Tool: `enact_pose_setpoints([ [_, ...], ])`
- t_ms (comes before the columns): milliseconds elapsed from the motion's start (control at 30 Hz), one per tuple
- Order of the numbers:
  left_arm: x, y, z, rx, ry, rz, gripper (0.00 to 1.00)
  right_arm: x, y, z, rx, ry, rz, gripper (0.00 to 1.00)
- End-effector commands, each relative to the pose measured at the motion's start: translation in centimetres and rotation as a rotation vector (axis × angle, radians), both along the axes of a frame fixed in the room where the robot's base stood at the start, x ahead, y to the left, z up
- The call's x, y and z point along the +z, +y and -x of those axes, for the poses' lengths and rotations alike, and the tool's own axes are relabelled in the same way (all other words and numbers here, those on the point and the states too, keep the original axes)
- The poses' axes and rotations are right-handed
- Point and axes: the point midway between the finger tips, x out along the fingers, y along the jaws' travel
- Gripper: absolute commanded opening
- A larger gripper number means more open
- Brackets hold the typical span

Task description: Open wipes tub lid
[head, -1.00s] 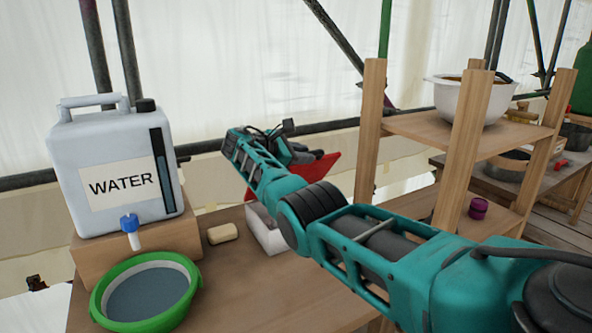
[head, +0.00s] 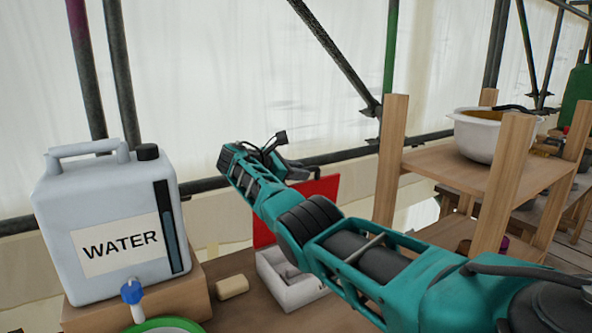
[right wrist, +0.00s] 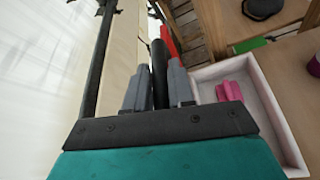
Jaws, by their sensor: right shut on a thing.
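The wipes tub is a low white open box (head: 277,290) on the wooden table, below my right arm; it also shows in the right wrist view (right wrist: 270,103). Its red lid (head: 316,195) stands raised at the tub's back edge, nearly upright, partly hidden by my arm. In the right wrist view the lid (right wrist: 168,42) shows edge-on as a thin red strip at the fingertips. My right gripper (right wrist: 160,80) is shut on the lid. In the head view its fingers are mostly hidden. A pink thing (right wrist: 229,91) lies inside the tub. My left gripper is out of view.
A water container (head: 110,225) stands on a wooden block at left, above a green-rimmed basin (head: 165,325). A beige soap bar (head: 232,286) lies left of the tub. A wooden shelf (head: 450,176) with a white bowl (head: 482,135) stands at right. Scaffold poles run behind.

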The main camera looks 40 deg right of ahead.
Motion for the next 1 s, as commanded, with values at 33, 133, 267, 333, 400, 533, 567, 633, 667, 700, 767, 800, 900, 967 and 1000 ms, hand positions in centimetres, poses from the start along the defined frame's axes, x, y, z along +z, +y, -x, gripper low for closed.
enact_pose_setpoints([
  [33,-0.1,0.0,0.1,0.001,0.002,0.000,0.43,-0.2,0.1,0.0,0.001,0.006,-0.004,0.00],
  [133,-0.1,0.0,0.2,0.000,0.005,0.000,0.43,-0.3,0.1,0.0,0.000,0.007,-0.005,0.00],
  [267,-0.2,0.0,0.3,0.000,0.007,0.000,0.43,-0.3,0.1,0.0,0.000,0.007,-0.005,0.00],
  [333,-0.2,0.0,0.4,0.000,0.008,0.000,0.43,-0.3,0.1,0.0,0.000,0.007,-0.005,0.00],
  [400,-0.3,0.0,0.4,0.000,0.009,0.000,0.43,-0.3,0.1,0.0,0.000,0.007,-0.004,0.29],
  [533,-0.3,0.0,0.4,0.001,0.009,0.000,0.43,-0.2,0.1,0.0,0.000,0.006,-0.003,0.41],
  [567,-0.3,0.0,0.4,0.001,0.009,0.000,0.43,-0.2,0.1,0.0,0.000,0.005,-0.003,0.44],
  [633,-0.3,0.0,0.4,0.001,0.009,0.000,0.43,-0.2,0.0,0.0,0.000,0.005,-0.003,0.44],
  [667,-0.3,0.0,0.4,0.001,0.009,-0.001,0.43,-0.1,0.0,0.0,0.000,0.005,-0.003,0.44],
  [700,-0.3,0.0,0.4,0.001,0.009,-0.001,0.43,-0.1,0.0,0.0,-0.001,0.004,-0.002,0.44],
  [767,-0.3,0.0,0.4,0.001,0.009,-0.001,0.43,-0.1,0.0,0.0,0.000,0.004,-0.001,0.44],
  [800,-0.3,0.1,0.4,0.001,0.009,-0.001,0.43,-0.1,0.0,0.0,0.000,0.004,-0.001,0.44],
  [900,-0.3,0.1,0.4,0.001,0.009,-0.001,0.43,0.0,0.4,-0.1,0.000,0.003,-0.001,0.44],
  [967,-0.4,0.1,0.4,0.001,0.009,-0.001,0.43,0.2,1.0,-0.1,0.001,0.002,0.000,0.44],
  [1000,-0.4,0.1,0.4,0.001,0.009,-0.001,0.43,0.4,1.5,-0.2,0.002,0.002,0.000,0.44],
])
